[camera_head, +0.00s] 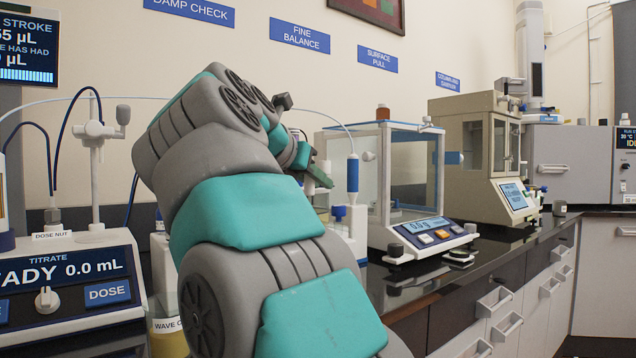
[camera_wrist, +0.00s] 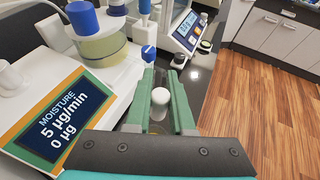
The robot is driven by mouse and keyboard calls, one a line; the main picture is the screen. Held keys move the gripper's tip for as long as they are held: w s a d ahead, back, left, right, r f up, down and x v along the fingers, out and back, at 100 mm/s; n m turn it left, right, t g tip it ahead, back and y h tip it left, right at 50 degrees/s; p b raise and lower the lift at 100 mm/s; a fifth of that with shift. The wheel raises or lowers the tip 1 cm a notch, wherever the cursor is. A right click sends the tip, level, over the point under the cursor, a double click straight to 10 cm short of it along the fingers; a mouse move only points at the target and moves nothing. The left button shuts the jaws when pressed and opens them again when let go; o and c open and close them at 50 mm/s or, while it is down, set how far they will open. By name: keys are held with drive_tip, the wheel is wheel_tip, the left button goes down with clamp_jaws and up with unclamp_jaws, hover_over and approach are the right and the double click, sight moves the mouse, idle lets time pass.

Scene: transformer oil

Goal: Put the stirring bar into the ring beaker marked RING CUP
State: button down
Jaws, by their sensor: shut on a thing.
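My gripper (camera_wrist: 160,74) shows in the wrist view as two green fingers pointing away from the camera. A white, rounded thing (camera_wrist: 159,97) sits between them, and I take it for the stirring bar, seen end-on and held. A glassy, clear shape shows around and below it, too blurred to name. In the camera_head view my gripper (camera_head: 320,176) is partly hidden behind my own arm, above the counter near the glass balance case, and the bar cannot be made out there. No beaker with a readable RING CUP mark shows in either view.
The fine balance (camera_head: 425,235) stands on the dark counter (camera_head: 405,290), with the beige surface-pull instrument (camera_head: 503,192) beyond it. A small grey cup (camera_head: 559,208) stands farther right. In the wrist view a moisture display (camera_wrist: 62,118) and a jar of yellowish liquid (camera_wrist: 103,45) are close at left.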

wheel_tip(320, 180, down, 12)
drive_tip(key=b, duration=1.1)
drive_tip(key=shift+b, duration=0.35)
drive_tip(key=shift+d+r, duration=0.1)
drive_tip(key=shift+r, duration=0.05)
drive_tip(key=c, duration=0.7)
unclamp_jaws()
drive_tip(key=v, duration=0.7)
drive_tip(key=shift+s+a+p, duration=0.25)
drive_tip(key=shift+p, duration=0.1)
drive_tip(key=shift+r, duration=0.1)
